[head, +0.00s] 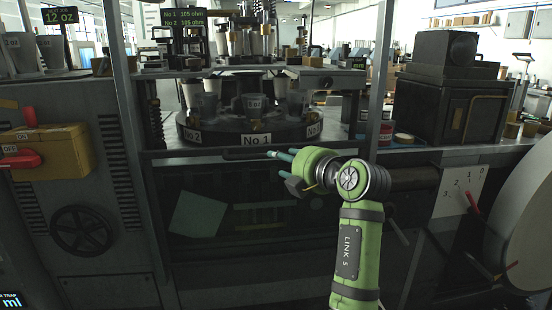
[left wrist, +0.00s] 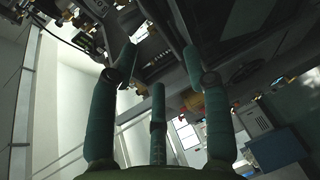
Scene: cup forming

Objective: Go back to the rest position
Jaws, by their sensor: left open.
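My left gripper (left wrist: 158,68) shows in the left wrist view with its teal fingers spread apart and nothing between them.
A yellow switch box (head: 75,150) with red levers is at the left, above a handwheel (head: 81,230). Cups stand on the turntable. Metal posts rise beside the turntable.

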